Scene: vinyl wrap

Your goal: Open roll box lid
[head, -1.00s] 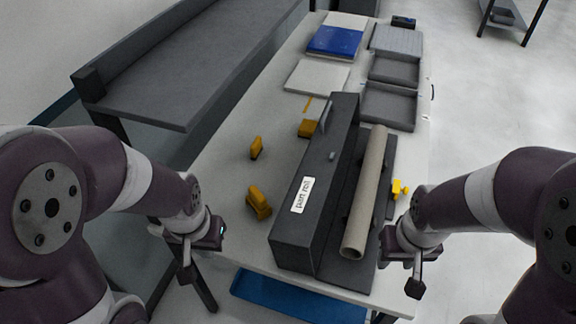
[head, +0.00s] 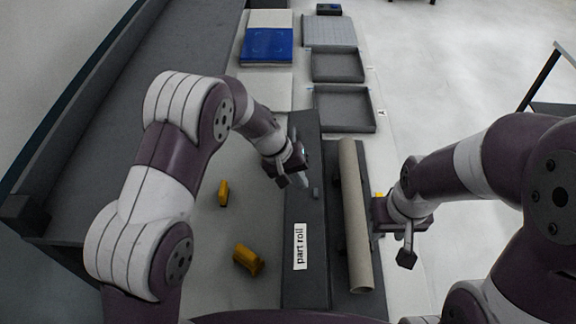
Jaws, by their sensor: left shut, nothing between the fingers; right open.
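My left gripper (head: 299,181) is over the far half of the box, shut and empty, close to the left of the tab. I cannot tell whether it touches the lid. The arm hides part of the box's far half. My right gripper (head: 405,252) is open and empty, to the right of the box and of the roll.
A beige roll (head: 355,215) lies on a dark stand just right of the box. Yellow pieces (head: 223,193) and (head: 249,260) stand to its left. Grey trays (head: 345,125), a blue item (head: 267,46) and a pale board (head: 268,90) are at the far end.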

